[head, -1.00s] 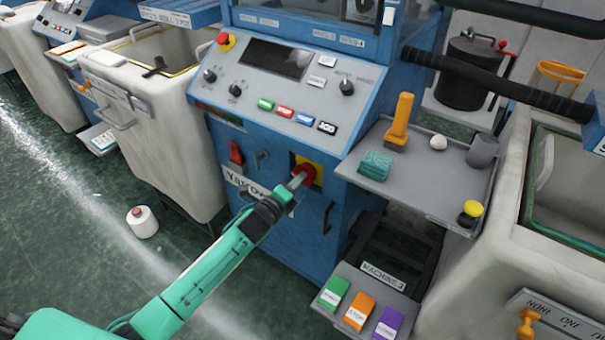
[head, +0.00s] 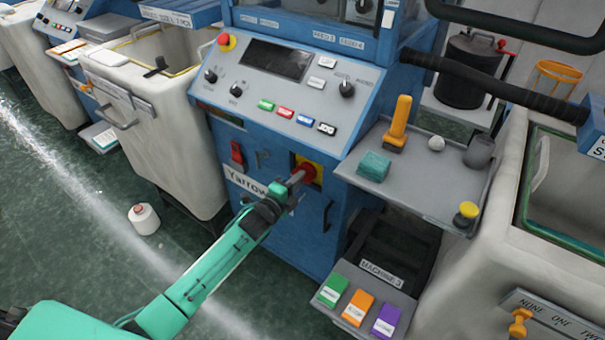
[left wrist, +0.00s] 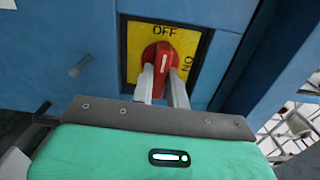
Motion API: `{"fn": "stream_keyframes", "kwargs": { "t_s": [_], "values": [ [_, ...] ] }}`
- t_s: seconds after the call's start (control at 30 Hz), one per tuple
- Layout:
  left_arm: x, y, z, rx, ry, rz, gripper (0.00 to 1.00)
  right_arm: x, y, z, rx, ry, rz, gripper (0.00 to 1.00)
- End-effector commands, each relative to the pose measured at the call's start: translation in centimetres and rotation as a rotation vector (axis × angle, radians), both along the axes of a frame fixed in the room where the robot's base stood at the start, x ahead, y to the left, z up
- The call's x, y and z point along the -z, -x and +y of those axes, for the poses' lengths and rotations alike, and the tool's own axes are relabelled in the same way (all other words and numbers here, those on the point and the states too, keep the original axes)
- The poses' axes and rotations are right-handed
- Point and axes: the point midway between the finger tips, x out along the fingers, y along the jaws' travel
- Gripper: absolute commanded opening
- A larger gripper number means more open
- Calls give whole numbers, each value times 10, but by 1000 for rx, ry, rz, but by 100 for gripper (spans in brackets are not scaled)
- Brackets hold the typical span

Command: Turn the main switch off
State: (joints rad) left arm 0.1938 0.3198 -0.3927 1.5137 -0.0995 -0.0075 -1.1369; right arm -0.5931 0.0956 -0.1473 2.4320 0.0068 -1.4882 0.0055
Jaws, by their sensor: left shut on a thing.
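The main switch is a red rotary knob (left wrist: 160,66) on a yellow plate (left wrist: 201,49) marked OFF at the top and ON at the right. The knob's white mark stands nearly upright, toward OFF. In the head view the red knob (head: 309,171) sits low on the blue machine's front, right of the Yarrow label. My left gripper (head: 297,180) reaches it from the lower left. In the left wrist view its two fingers (left wrist: 162,84) are shut on the knob, one on each side. My right gripper is not in view.
Above is a sloped control panel (head: 300,92) with knobs, coloured buttons and a red stop button (head: 227,41). A grey shelf (head: 432,180) with small items juts out at the right. White bins (head: 180,135) flank the machine. A yarn cone (head: 144,219) stands on the floor.

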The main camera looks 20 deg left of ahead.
Motion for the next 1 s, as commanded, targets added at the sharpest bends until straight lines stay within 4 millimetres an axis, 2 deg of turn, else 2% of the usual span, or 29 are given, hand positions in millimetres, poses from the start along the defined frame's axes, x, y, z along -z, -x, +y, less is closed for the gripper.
{"fn": "stream_keyframes", "kwargs": {
  "t_s": [0.1,0.13,0.17,0.47,1.0],
  "values": [
    [1,0,0,-1,-1,1,0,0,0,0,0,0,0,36],
    [1,0,0,-1,-1,1,21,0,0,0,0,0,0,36],
    [1,0,0,-1,-1,1,25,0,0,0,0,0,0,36],
    [0,1,1,0,-2,0,25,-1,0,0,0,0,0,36],
    [-1,40,15,-1,-2,2,25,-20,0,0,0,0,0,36]
  ]
}}
